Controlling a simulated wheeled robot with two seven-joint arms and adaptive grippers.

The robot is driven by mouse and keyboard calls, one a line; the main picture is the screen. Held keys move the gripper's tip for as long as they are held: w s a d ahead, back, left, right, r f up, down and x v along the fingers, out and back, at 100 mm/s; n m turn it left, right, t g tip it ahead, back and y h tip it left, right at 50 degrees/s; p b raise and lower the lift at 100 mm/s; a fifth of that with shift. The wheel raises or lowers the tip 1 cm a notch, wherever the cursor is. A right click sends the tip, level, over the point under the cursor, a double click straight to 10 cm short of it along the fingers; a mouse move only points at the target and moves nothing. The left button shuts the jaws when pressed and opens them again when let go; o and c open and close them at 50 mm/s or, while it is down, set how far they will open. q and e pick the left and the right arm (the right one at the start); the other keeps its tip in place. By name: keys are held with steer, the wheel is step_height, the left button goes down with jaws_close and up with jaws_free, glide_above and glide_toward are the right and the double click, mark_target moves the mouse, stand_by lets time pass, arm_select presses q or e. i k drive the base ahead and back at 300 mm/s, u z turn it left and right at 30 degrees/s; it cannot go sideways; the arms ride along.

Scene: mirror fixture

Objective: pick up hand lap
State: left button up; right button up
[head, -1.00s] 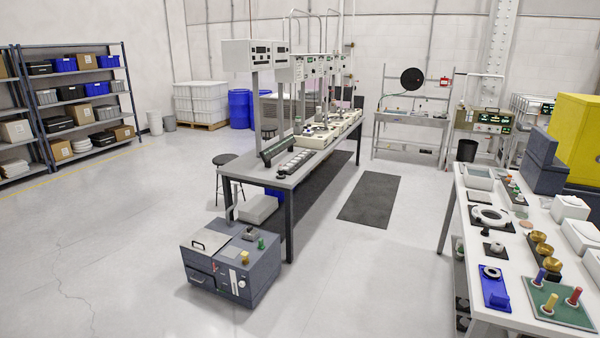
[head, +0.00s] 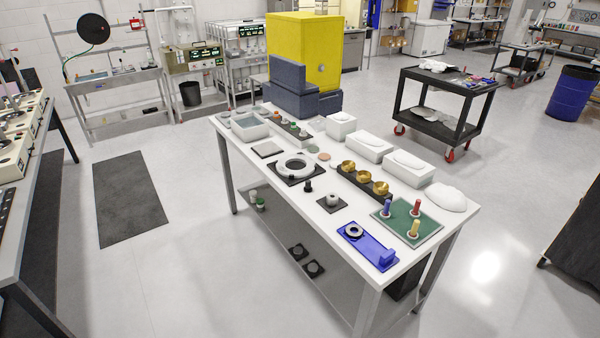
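No object is clearly recognisable as the hand lap. Candidates lie on the white-topped table (head: 300,223) in the middle of the view. Several brass bowl-shaped pieces (head: 363,176) sit in a row on a dark rack. A green board (head: 399,229) at the table's right end carries upright blue (head: 387,208), red (head: 417,207) and yellow (head: 414,229) handled pieces. A blue fixture (head: 376,252) with a dark ring lies at the near edge. A small grey-white knobbed piece (head: 332,200) sits on a dark square. Neither of my grippers is in view.
A pale ring on a dark plate (head: 295,167), a grey tray (head: 249,127) and white blocks (head: 370,146) share the table. A yellow cabinet (head: 304,50) stands behind. A black cart (head: 444,105) stands right.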

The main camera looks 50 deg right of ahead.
mark_target(308, 189)
steer(key=z, duration=0.5)
steer(key=i, duration=1.55)
steer(key=z, duration=2)
steer(key=i, duration=0.95)
steer(key=z, duration=0.9)
